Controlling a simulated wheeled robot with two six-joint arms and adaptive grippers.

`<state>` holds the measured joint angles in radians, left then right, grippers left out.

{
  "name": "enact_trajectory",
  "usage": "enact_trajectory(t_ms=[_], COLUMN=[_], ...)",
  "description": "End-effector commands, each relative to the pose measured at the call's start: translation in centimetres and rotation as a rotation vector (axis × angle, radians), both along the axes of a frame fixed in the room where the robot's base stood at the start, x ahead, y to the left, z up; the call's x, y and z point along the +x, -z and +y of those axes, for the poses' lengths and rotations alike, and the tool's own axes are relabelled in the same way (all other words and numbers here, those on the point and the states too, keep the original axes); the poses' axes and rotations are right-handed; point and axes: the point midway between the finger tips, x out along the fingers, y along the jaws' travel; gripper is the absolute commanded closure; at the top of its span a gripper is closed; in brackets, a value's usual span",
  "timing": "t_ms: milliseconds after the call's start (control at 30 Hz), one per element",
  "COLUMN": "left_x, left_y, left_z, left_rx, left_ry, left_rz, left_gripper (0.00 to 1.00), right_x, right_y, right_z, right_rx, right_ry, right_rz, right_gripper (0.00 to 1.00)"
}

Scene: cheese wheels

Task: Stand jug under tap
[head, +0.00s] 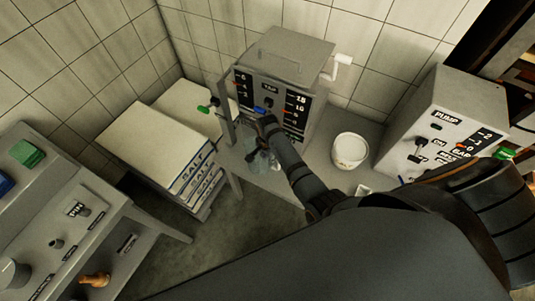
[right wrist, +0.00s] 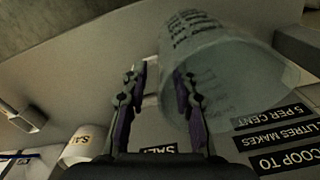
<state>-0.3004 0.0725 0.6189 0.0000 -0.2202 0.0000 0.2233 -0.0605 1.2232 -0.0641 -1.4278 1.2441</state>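The clear jug (head: 256,161) stands low at the front of the central grey machine, mostly hidden by my right arm in the head view. In the right wrist view the jug (right wrist: 222,72) is large and translucent, with printed marks. My right gripper (right wrist: 153,70) has its purple-padded fingers spread. The right finger overlaps the jug's side; I cannot tell whether it touches. In the head view the gripper (head: 262,122) is at the machine's front. A green-tipped fitting (head: 207,108), possibly the tap, sticks out at the machine's left. My left gripper is not in view.
A white tub (head: 350,150) stands right of the machine (head: 285,55). A pump box (head: 440,115) is farther right. A pale stack labelled SALT (head: 155,145) stands left. A grey console (head: 60,220) with an orange fitting (head: 95,280) is at lower left. Open floor lies between.

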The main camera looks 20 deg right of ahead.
Motion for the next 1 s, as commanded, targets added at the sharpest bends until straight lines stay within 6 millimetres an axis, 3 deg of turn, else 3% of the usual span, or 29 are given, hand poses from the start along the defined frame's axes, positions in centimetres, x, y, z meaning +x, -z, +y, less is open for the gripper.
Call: enact_trajectory(t_ms=[300,500,667,1000], left_x=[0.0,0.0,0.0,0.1], left_y=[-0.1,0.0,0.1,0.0], left_z=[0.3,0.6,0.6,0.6], left_rx=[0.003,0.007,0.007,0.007], left_ry=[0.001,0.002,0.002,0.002], left_rz=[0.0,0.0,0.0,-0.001], left_gripper=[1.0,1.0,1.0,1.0], right_x=[0.0,-0.1,-0.2,-0.2], right_y=[-7.3,-10.7,-11.6,-11.7], right_z=[0.1,0.1,0.1,0.1], right_rx=[0.002,0.0,0.0,0.0], right_ry=[0.001,0.0,-0.001,0.0], right_rz=[-0.006,-0.003,0.0,-0.001], right_gripper=[0.72,0.72,0.72,0.72])
